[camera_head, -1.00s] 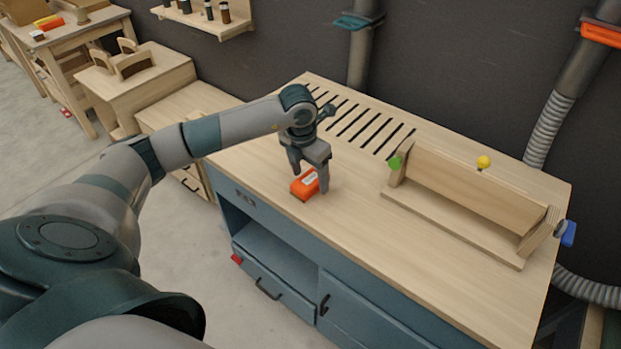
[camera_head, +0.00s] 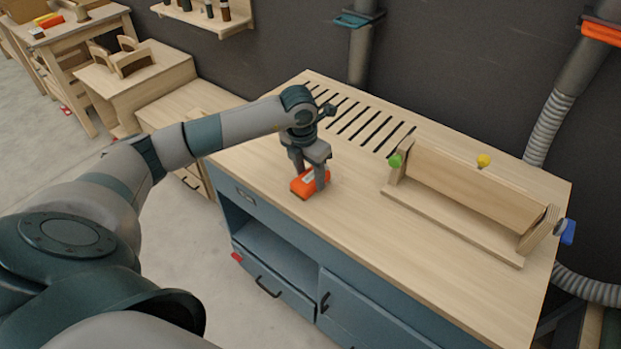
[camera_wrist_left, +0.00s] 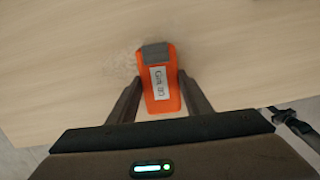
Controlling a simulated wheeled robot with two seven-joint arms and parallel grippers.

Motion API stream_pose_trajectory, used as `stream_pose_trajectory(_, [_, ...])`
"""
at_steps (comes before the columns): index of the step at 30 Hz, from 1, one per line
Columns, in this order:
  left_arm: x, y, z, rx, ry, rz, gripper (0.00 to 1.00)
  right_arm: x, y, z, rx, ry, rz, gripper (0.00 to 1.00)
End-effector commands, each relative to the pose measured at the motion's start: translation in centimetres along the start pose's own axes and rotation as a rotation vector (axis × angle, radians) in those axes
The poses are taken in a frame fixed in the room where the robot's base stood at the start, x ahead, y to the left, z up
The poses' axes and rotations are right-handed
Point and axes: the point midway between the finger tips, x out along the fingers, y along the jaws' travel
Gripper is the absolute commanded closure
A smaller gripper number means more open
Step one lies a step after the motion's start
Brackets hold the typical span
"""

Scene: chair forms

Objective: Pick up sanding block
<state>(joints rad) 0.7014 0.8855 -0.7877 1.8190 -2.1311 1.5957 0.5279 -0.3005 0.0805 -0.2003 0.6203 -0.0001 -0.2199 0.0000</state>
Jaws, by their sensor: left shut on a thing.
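The sanding block is orange with a white label and a grey end. In the head view the sanding block (camera_head: 303,187) is at the bench's front left, low at the wood top. My left gripper (camera_head: 312,182) points down over it, with a finger on either side. In the left wrist view the sanding block (camera_wrist_left: 161,85) lies between the two fingers of my left gripper (camera_wrist_left: 160,90), its label facing the camera. The left gripper is shut on it. Whether the block touches the bench is hard to tell. My right gripper is not in view.
The bench top (camera_head: 400,240) is clear in front. A wooden chair form (camera_head: 470,200) with green, yellow and blue knobs stands at the right. Slots (camera_head: 365,125) run along the back. A duct pipe (camera_head: 550,120) rises behind. Wooden furniture (camera_head: 135,80) stands at the far left.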

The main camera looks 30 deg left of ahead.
Motion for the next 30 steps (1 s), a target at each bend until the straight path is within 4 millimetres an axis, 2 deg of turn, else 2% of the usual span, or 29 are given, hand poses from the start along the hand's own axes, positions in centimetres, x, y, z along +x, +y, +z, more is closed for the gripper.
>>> stream_pose_trajectory(8, [-0.9, 0.0, 0.2, -0.001, -0.002, 0.000, 0.79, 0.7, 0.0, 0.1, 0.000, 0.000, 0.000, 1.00])
stream_pose_trajectory(14, [-3.5, 0.1, 0.7, 0.001, -0.005, 0.001, 0.79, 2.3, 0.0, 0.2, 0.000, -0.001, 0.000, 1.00])
stream_pose_trajectory(23, [-6.6, -5.0, 3.8, 0.005, -0.006, -0.003, 0.79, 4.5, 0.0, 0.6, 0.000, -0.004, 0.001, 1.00])
stream_pose_trajectory(26, [-7.6, -6.8, 4.8, 0.005, -0.005, -0.001, 0.79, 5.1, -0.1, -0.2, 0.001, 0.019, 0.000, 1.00])
stream_pose_trajectory(28, [-8.2, -7.6, 5.3, 0.002, -0.004, -0.002, 0.79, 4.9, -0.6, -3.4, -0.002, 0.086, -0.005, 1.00])
stream_pose_trajectory(30, [-8.7, -8.3, 5.8, 0.002, -0.003, -0.001, 0.79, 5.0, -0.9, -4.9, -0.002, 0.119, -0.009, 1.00])
